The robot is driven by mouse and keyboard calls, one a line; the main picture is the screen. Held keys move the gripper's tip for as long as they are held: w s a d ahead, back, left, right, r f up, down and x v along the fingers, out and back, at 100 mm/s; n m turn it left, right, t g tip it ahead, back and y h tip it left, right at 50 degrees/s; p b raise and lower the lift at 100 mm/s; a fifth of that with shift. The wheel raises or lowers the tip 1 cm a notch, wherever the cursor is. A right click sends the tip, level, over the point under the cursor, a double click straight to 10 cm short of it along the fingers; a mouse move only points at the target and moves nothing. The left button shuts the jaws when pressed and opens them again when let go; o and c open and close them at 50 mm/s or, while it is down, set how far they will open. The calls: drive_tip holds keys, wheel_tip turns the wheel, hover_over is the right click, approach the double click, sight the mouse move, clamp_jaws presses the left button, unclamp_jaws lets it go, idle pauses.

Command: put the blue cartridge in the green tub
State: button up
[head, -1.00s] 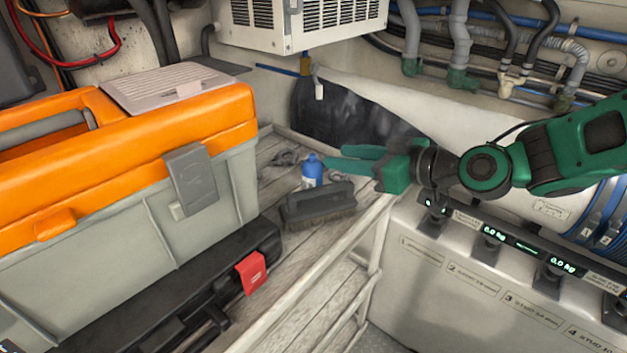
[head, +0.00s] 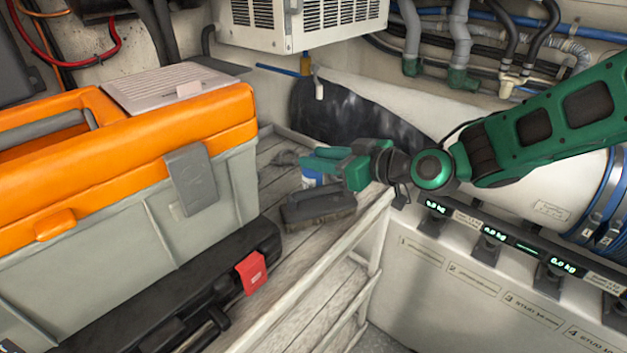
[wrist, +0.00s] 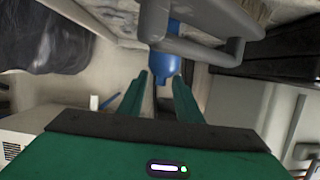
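The blue cartridge (head: 312,181) stands on the slatted shelf behind the dark brush, its upper part hidden by my gripper in the head view. My gripper (head: 312,160) reaches in from the right at the height of the cartridge's top. In the wrist view my gripper (wrist: 160,78) is open, its two green fingers apart. The rounded blue end of the cartridge (wrist: 167,64) shows just beyond the fingertips, roughly between them; I cannot tell whether they touch it. I see no green tub in either view.
The dark brush (head: 318,206) lies right in front of the cartridge. A grey metal loop (wrist: 205,48) is close to the cartridge in the wrist view. An orange-lidded toolbox (head: 130,170) fills the left. A white railing (head: 340,250) edges the shelf.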

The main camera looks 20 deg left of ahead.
clamp_jaws()
